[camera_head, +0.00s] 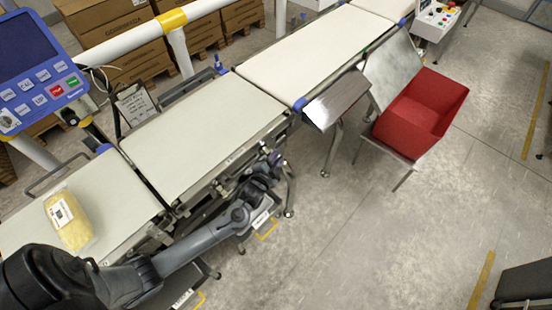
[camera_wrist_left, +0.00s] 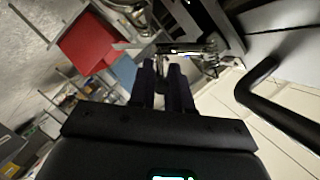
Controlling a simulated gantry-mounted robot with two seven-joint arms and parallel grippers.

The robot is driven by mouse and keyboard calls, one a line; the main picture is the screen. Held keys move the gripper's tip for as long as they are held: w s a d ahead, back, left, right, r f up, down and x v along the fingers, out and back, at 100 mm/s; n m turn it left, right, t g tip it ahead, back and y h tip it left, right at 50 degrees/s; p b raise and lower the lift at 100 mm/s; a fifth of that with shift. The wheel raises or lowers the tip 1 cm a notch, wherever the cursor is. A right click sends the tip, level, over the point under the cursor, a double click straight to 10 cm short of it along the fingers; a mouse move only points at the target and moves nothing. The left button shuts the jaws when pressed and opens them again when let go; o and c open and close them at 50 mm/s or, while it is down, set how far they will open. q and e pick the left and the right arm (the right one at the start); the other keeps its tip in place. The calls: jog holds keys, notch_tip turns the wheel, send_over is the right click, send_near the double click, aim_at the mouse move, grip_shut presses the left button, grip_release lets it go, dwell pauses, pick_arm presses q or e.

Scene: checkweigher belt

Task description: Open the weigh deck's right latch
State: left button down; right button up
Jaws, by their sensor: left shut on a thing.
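The weigh deck (camera_head: 200,135) is the middle pale belt section. My left arm reaches along its front side, and my left gripper (camera_head: 274,160) is at the deck's right front corner, just below the belt edge. In the left wrist view, my left gripper (camera_wrist_left: 164,70) has its dark fingers close together, shut on the right latch at the metal fittings (camera_wrist_left: 185,48) under the deck. The latch itself is mostly hidden by the fingers, and its exact position cannot be told. My right gripper is not in view.
A yellow pack (camera_head: 68,220) lies on the infeed belt (camera_head: 115,195) at left. A red bin (camera_head: 420,112) stands right of the deck, beside a slanted metal chute (camera_head: 338,98). A blue control panel (camera_head: 38,75) is at upper left.

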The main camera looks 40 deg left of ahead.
pick_arm(q)
jog(key=shift+a+r+n+h+p, duration=0.1)
jog(key=shift+r+n+h+p, duration=0.85)
jog(key=shift+p, duration=1.9)
jog(key=shift+a+r+n+g+h+p, duration=0.15)
jog(key=shift+r+n+g+h+p, duration=0.25)
jog(key=shift+r+n+p, duration=0.45)
jog(key=shift+f+n+p, duration=0.2)
jog(key=shift+n+p, duration=0.1)
jog(key=shift+p, duration=0.25)
jog(key=c, duration=1.1)
grip_release()
